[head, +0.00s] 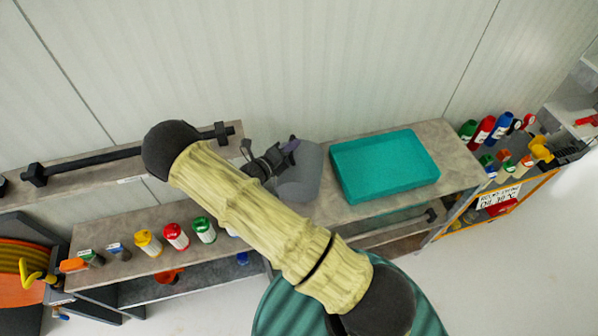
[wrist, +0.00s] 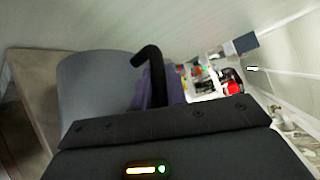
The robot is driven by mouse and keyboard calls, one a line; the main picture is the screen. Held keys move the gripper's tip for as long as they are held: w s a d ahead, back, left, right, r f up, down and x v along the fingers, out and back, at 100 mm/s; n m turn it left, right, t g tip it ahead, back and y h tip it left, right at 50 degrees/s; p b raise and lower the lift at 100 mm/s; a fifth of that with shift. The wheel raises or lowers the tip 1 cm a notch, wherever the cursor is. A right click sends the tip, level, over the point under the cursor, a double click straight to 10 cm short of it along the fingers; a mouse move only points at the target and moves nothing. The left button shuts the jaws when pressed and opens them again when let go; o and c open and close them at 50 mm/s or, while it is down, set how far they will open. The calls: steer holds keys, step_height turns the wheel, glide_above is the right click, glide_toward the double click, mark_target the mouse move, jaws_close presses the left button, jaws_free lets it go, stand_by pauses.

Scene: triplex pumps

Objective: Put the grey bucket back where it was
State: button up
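The grey bucket (head: 301,176) is at the workbench beside the teal tray, partly behind my gripper and arm. I cannot tell whether it rests on the bench or is held just above it. My gripper (head: 286,153) is at its upper left side, with a dark finger and a purple part close to the rim. In the wrist view the bucket (wrist: 95,82) fills the left, close to my gripper (wrist: 152,75). One hooked black finger shows in front of a purple part; the other finger is hidden, so the grip on the bucket is unclear.
The teal tray (head: 386,165) lies right of the bucket on the workbench (head: 455,150). Yellow (head: 148,243), red (head: 176,236) and green (head: 204,230) bottles stand along the bench to the left. A wall is close behind.

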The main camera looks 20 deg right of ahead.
steer(key=shift+r, duration=0.1)
jaws_close()
step_height(320, 180, up, 10)
steer(key=shift+f+b, duration=0.1)
steer(key=shift+b, duration=0.8)
